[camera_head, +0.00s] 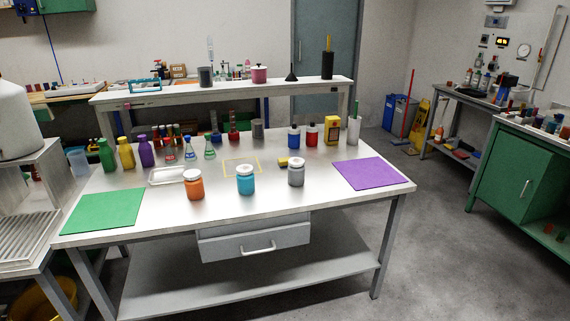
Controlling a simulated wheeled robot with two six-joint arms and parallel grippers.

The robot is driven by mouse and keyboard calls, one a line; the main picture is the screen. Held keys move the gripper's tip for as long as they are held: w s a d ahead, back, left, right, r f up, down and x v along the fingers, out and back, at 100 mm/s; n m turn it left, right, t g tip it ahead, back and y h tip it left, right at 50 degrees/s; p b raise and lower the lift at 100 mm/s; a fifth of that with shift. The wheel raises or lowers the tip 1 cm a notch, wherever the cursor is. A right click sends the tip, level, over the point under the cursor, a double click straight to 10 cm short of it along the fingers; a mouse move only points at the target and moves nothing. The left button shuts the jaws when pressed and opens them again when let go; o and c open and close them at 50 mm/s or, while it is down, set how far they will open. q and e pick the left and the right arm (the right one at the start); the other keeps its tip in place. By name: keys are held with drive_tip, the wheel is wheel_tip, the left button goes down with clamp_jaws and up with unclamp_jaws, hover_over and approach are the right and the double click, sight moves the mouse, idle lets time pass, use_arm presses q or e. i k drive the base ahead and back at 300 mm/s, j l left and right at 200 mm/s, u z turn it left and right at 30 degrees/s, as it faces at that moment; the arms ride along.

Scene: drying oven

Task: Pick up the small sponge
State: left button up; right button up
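A small yellow and dark block, which looks like the small sponge (284,162), lies on the metal table (225,215) right of the middle. It is just behind the grey-lidded jar (296,173) and right of a yellow outlined square (242,167) on the tabletop. The jar stands close in front of its right end and may hide part of it. Neither of my grippers is in view.
An orange jar (194,187) and a blue jar (245,182) stand near the front. A green mat (104,211) lies left, a purple mat (369,173) right. Several bottles, flasks and tubes line the back. A white tray (168,176) lies left of centre.

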sight(283, 162)
drive_tip(key=i+j, duration=0.2)
drive_tip(key=i, duration=0.2)
drive_tip(key=i+j+u, duration=0.1)
drive_tip(key=i, duration=0.35)
drive_tip(key=j, duration=0.1)
